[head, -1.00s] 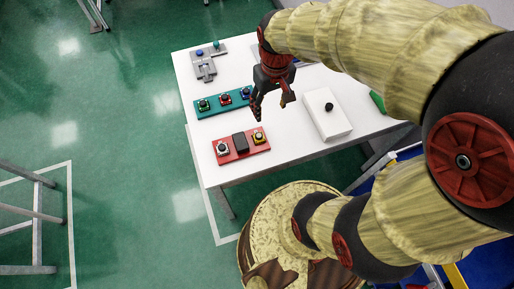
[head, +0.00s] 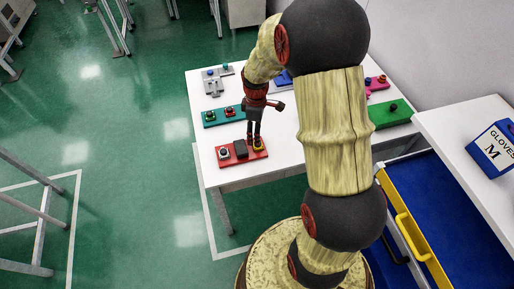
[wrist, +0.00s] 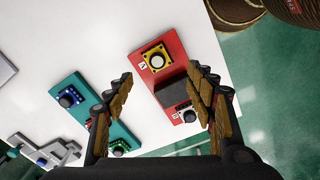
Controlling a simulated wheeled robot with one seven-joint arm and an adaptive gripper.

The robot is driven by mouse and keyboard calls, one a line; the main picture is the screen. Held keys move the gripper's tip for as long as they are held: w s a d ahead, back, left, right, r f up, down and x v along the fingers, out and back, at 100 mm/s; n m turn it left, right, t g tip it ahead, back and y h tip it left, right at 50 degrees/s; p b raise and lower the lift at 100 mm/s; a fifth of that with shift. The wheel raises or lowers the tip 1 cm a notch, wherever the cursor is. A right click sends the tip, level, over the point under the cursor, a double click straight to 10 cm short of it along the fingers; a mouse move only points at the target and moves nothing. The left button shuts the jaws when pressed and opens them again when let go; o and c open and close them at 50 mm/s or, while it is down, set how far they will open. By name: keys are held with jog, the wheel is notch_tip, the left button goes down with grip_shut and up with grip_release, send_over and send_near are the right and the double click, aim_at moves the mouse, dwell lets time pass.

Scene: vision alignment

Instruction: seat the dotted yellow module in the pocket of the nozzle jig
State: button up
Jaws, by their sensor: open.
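The yellow module (head: 258,145) sits at the right end of a red board (head: 226,162) near the table's front edge. My gripper (head: 254,138) points down over the yellow module. In the wrist view its fingers (wrist: 161,76) are apart, with the module showing between and beyond their tips. I cannot tell which fixture is the nozzle jig.
A teal board (head: 218,118) with several modules lies behind the red board. A grey fixture (head: 213,88) with blue and green knobs stands at the back left. A green block (head: 392,114) and pink board (head: 371,87) lie right of my arm. A gloves box (head: 492,150) stands farther right.

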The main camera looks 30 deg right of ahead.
jog(key=f, duration=0.2)
jog(key=f+b, duration=0.1)
jog(key=f, duration=0.2)
jog(key=f+b, duration=0.1)
jog(key=f, duration=0.1)
jog(key=shift+d+f, duration=0.25)
jog(key=shift+d, duration=0.15)
jog(key=shift+r, duration=0.1)
jog(key=shift+c, duration=0.2)
jog(key=c, duration=1.1)
